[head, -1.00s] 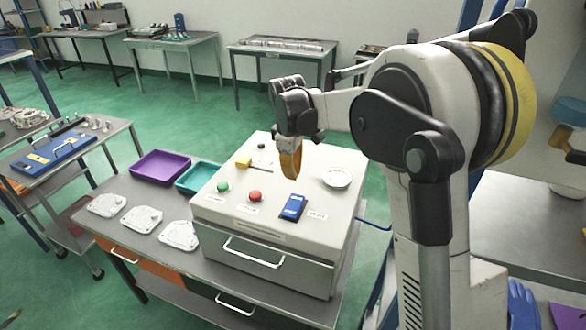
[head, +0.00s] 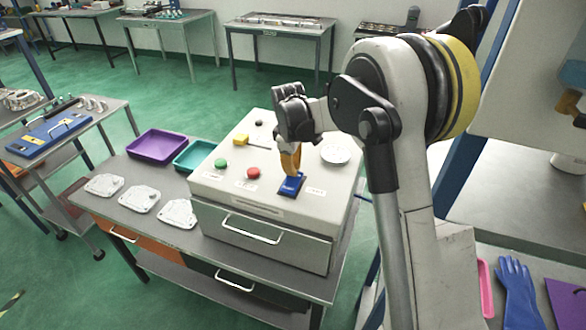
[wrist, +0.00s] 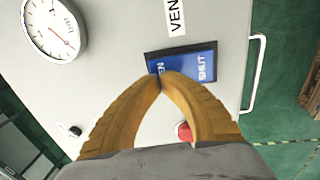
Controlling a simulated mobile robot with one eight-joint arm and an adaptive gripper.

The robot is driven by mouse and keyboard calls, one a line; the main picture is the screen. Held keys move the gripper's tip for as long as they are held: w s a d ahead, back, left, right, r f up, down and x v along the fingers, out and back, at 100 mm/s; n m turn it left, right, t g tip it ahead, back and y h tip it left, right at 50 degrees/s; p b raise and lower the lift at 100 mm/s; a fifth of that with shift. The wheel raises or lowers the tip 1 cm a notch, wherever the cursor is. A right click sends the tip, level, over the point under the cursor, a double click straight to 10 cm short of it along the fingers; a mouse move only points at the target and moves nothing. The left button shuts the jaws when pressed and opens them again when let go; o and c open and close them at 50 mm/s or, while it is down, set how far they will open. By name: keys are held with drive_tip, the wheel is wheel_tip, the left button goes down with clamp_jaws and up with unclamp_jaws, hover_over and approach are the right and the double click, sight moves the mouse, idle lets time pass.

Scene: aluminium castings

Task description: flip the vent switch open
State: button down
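The vent switch is a blue rocker (head: 292,185) in a dark frame on top of the grey-white control box (head: 230,190). In the wrist view the blue rocker (wrist: 193,64) carries the word SHUT at its right end, and letters at its left end are partly covered by my fingertips. A label starting VEN sits beside it. My gripper (head: 292,172) points down at the rocker, and its two orange fingers (wrist: 162,80) meet at the tips over the left end. Nothing shows between the fingertips. I cannot tell whether they touch the rocker.
On the box are a green button (head: 221,163), a red button (head: 253,173), a yellow part (head: 241,140) and a round gauge (head: 336,154). Purple (head: 157,146) and teal (head: 194,156) trays and several castings (head: 140,201) lie on the bench to the left.

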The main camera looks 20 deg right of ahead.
drive_tip(key=shift+w+d+f+g+y+b, duration=0.1)
drive_tip(key=shift+f+g+y+b, duration=0.05)
drive_tip(key=shift+f+g+b, duration=0.2)
drive_tip(key=shift+w+d+f+g+y+b, duration=0.15)
drive_tip(key=shift+f+b, duration=0.1)
drive_tip(key=shift+f, duration=0.2)
drive_tip(key=shift+s+a+r, duration=0.1)
drive_tip(key=shift+a+r, duration=0.05)
drive_tip(key=shift+r, duration=0.1)
drive_tip(key=shift+r+p, duration=0.65)
drive_tip(key=shift+r, duration=0.1)
drive_tip(key=shift+r, duration=0.35)
wheel_tip(320, 180, up, 13)
drive_tip(key=w+d+p, duration=0.1)
drive_tip(key=p, duration=0.2)
drive_tip(key=shift+w, duration=0.3)
drive_tip(key=shift+d+r, duration=0.1)
